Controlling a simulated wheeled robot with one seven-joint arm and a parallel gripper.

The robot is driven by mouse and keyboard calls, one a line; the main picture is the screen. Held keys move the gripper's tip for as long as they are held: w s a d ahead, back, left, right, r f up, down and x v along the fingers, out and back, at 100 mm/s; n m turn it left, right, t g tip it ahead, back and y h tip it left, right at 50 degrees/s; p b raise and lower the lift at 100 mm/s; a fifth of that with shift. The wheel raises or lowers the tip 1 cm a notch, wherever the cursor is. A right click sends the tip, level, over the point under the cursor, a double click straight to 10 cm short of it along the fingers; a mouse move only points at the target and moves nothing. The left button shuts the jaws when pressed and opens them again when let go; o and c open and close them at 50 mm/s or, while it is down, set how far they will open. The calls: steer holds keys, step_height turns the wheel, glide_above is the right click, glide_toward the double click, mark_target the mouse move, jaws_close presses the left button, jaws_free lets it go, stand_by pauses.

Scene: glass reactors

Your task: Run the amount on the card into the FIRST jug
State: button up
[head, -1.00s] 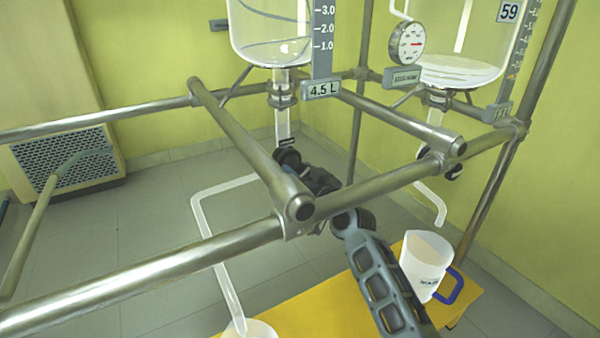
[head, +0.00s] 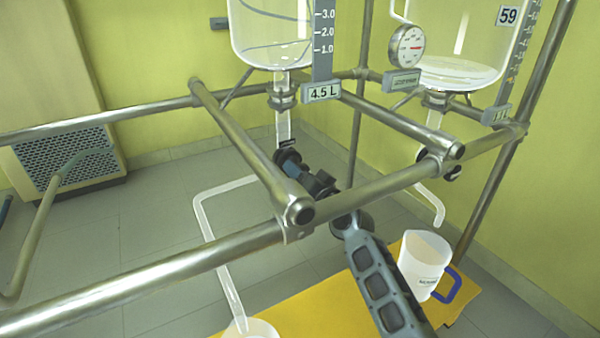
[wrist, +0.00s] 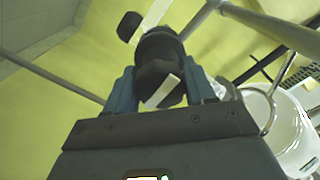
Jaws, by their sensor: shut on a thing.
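My gripper (head: 318,187) is shut on a dark valve handle (wrist: 158,82) below the left glass vessel (head: 268,40). In the wrist view the blue fingers (wrist: 150,92) flank the handle, which bears a white mark. A clear bent outlet tube (head: 212,235) runs down from this valve to a white jug (head: 258,331), cut by the bottom edge. A plate (head: 321,92) under the vessel's scale reads 4.5 L. A second white jug (head: 424,262) with a blue handle stands below the right vessel's outlet; its lettering is too small to read.
Steel rails (head: 150,277) cross in front of and around my arm. The right vessel (head: 462,55) holds clear liquid and has its own valve (head: 440,165); a dial gauge (head: 407,46) hangs between the vessels. The jugs stand on a yellow platform (head: 315,312). Open floor lies left.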

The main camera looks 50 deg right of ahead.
stand_by(0.4)
steer(key=o, duration=1)
steer(key=shift+s, duration=0.1)
steer(key=v, duration=0.7)
steer(key=shift+s, duration=0.3)
steer(key=shift+a, duration=0.15)
